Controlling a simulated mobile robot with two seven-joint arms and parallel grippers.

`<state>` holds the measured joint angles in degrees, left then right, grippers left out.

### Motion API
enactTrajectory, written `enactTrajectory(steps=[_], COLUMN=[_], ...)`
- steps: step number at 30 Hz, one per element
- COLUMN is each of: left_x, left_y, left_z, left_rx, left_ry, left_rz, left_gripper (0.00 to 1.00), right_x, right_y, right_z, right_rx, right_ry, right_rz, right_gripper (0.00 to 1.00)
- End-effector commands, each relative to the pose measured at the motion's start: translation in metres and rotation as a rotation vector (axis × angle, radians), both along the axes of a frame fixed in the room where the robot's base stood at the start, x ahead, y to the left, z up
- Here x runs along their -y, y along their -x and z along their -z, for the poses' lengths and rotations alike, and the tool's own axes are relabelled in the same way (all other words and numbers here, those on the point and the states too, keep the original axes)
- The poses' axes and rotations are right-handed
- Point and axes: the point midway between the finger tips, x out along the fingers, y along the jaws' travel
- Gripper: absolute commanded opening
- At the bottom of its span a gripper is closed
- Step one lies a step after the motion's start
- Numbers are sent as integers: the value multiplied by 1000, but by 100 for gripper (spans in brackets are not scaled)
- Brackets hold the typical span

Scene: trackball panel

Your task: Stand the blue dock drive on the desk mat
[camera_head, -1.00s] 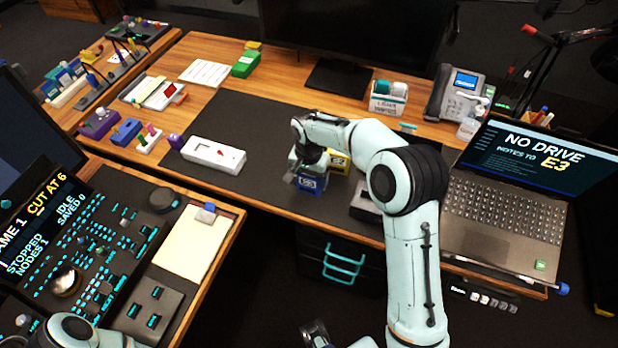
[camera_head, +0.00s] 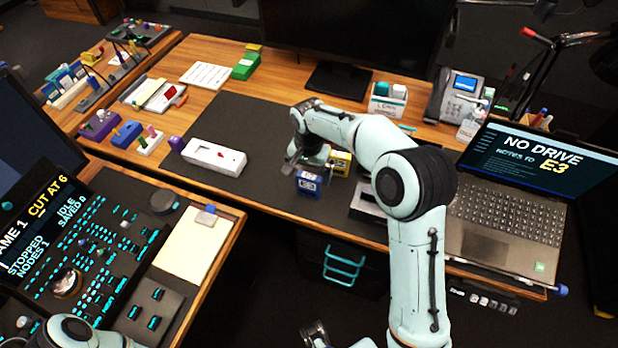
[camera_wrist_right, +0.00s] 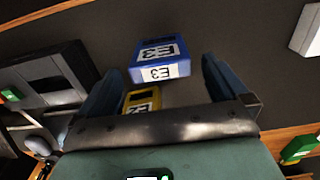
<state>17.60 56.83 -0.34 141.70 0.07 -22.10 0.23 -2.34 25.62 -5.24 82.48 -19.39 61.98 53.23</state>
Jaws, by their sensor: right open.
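The blue drive (camera_head: 309,184), labelled E3, stands upright on the dark desk mat (camera_head: 255,120) near its front edge. It also shows in the right wrist view (camera_wrist_right: 158,58), ahead of the fingers. My right gripper (camera_head: 302,166) is open, just behind and above the blue drive in the head view. In the wrist view its fingers (camera_wrist_right: 163,75) are spread, with no drive clamped between them. A yellow drive (camera_head: 341,162) stands close behind the blue one, partly hidden by my arm; it also shows in the wrist view (camera_wrist_right: 142,100).
A dark dock box (camera_head: 366,203) sits right of the drives, partly behind my arm. A white device (camera_head: 214,157) lies left on the mat. A laptop (camera_head: 510,205) stands at the right. The mat's middle left is clear.

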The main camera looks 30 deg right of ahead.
Motion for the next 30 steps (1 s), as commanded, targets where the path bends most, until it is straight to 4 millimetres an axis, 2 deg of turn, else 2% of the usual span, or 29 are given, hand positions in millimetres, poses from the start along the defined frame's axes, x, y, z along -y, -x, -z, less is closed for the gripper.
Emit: enactTrajectory(steps=[1, 6, 12, 17, 30], left_x=[0, 0, 0, 0, 0], left_y=[-1, -2, -4, -4, -4], left_z=[-2, -7, -11, -11, -11], left_rx=[1, 3, 4, 4, 4], left_ry=[0, 0, 0, 0, 0], left_rz=[0, 0, 0, 0, 0], left_gripper=[0, 0, 0, 0, 0], right_x=[-1, -1, 0, 0, 0], right_y=[-1, -1, 0, 0, 0], right_z=[-14, -49, -74, -80, -79], right_rx=[5, 4, 1, -1, -1], right_ry=[0, -1, 0, 0, 0], right_rz=[-1, 0, 0, 0, 0], right_gripper=[100, 100, 100, 100, 100])
